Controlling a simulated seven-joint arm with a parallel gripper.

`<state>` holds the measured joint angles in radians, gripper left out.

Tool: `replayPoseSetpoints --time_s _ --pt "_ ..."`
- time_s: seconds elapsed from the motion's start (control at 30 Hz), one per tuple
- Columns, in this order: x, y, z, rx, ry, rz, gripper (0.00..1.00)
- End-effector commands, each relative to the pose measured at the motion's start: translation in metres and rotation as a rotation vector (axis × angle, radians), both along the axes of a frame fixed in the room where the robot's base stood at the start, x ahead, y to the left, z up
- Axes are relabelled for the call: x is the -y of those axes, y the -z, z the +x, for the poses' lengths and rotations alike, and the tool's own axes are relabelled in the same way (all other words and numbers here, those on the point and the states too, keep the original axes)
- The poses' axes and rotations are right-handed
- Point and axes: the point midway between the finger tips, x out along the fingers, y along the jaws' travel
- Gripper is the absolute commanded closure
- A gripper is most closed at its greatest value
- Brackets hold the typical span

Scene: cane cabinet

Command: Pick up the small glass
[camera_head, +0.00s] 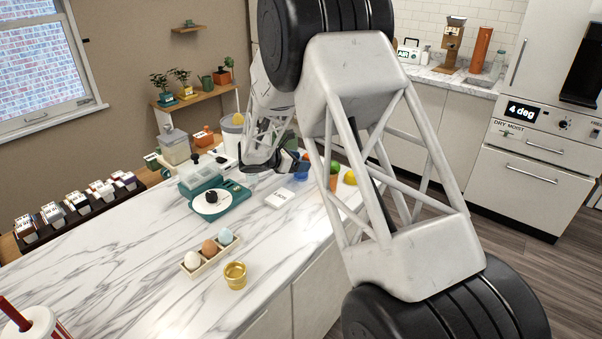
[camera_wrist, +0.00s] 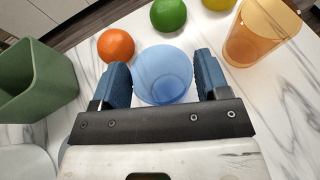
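A small translucent blue glass (camera_wrist: 162,72) stands on the white marble counter. In the wrist view it sits between the two blue finger pads of my gripper (camera_wrist: 162,80), one pad on each side. The fingers are spread wide and look open. The pads are very close to the glass's sides; I cannot tell whether they touch. A taller translucent orange glass (camera_wrist: 258,35) stands to the right in the wrist view. In the head view the blue glass (camera_head: 301,174) is partly hidden by my gripper and arm.
An orange fruit (camera_wrist: 116,46), a green fruit (camera_wrist: 169,14) and a yellow fruit (camera_wrist: 217,3) lie near the blue glass. A green container (camera_wrist: 35,80) stands to the left. An egg tray (camera_head: 208,259) and gold cup (camera_head: 235,275) stand on the nearer counter.

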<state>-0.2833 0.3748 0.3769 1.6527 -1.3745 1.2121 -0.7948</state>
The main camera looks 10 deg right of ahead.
Motion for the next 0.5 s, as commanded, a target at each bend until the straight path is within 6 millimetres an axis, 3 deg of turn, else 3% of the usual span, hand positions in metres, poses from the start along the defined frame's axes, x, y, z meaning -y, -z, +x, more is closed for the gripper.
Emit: replayPoseSetpoints --time_s 0.03,0.23,0.5 --pt "0.0 0.0 0.0 0.0 0.0 0.0 0.39" --pt "0.0 0.0 0.0 0.0 0.0 0.0 0.69" --pt "0.0 -0.0013 0.0001 0.001 0.0 0.0 0.69"
